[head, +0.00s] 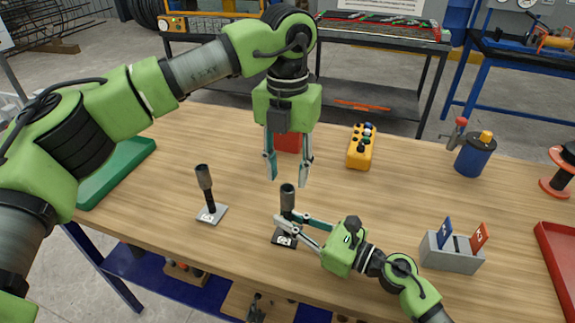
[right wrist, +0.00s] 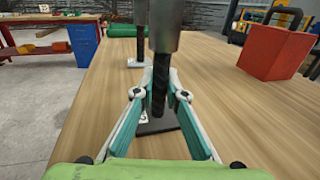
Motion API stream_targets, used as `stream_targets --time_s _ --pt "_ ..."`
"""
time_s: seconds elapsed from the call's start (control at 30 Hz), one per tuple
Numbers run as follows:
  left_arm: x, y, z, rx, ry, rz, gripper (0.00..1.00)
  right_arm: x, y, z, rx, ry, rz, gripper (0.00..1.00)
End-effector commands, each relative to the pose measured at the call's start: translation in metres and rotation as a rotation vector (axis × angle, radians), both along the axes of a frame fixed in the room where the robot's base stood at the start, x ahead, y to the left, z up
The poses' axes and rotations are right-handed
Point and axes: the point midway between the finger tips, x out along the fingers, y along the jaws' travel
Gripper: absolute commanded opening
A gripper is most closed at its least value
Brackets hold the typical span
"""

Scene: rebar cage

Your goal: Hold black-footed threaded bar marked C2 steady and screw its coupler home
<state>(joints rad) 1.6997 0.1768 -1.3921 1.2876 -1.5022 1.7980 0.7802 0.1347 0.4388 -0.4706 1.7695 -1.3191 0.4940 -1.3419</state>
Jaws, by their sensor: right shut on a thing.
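The black-footed threaded bar (right wrist: 159,88) stands upright on the table, with a grey coupler (head: 287,196) at its top. Its black foot plate (head: 284,240) carries a white label too small to read. My right gripper (head: 283,221) is shut on this bar below the coupler; the right wrist view shows its fingers on either side, with the coupler (right wrist: 165,24) above them. My left gripper (head: 288,182) points down, open, its fingertips apart on either side just above the coupler's top. A second bar with a coupler (head: 204,178) stands to the left on a light grey foot plate (head: 212,214).
A red box (head: 288,139) stands behind my left gripper, with a yellow button box (head: 360,150) to its right. A grey holder with cards (head: 452,254) is at the right, a blue can (head: 474,156) farther back. A green tray (head: 118,172) lies at the left.

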Motion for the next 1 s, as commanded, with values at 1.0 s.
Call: stream_targets --time_s 1.0 --pt "-0.0002 0.0000 0.0068 0.002 0.001 1.561 0.35 0.0001 0.0001 0.0006 0.001 -0.001 0.000 0.00"
